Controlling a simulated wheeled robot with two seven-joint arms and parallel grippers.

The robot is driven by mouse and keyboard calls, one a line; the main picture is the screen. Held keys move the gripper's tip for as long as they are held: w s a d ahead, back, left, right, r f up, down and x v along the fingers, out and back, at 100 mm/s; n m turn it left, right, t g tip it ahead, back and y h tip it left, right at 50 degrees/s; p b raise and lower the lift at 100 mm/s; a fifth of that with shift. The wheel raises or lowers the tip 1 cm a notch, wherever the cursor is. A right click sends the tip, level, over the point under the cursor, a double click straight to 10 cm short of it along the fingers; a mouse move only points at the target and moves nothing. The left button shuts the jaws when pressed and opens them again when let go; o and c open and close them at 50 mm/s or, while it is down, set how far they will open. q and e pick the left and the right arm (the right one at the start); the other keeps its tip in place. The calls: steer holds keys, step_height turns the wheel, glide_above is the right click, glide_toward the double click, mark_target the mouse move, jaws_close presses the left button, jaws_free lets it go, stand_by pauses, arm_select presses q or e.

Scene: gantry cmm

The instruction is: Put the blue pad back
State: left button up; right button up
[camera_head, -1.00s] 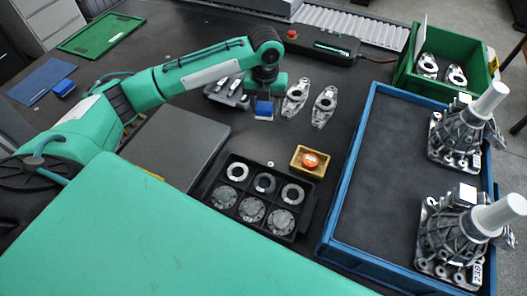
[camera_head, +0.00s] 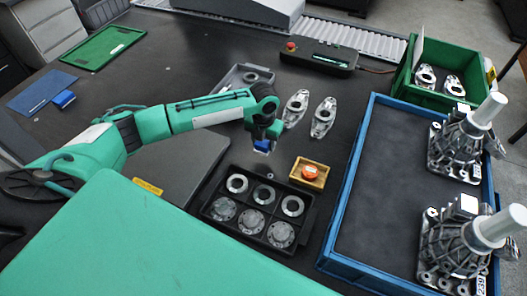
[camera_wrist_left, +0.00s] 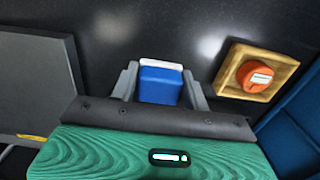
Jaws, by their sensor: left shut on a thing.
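My left gripper (camera_head: 262,141) is shut on a blue pad (camera_head: 262,146), a small blue block. It hangs above the dark table, just behind the black tray of rings. In the left wrist view the pad (camera_wrist_left: 160,86) sits between the two grey fingers and has a whitish strip along its far edge. A similar blue block (camera_head: 64,98) lies at the far left beside a flat blue mat (camera_head: 40,90). My right gripper is not in view.
A black tray (camera_head: 311,212) holds several metal rings and discs. A wooden box with an orange-red button (camera_head: 309,173) stands right of the gripper. A grey tray (camera_head: 230,80), two metal brackets (camera_head: 296,108) and a blue-rimmed crate (camera_head: 345,190) with castings are nearby.

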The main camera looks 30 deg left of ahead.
mark_target(263, 159)
arm_select(q)
step_height(263, 159, down, 6)
steer(key=shift+r, duration=0.15)
stand_by(0.4)
steer(key=o, duration=0.9)
steer(key=shift+f, duration=0.2)
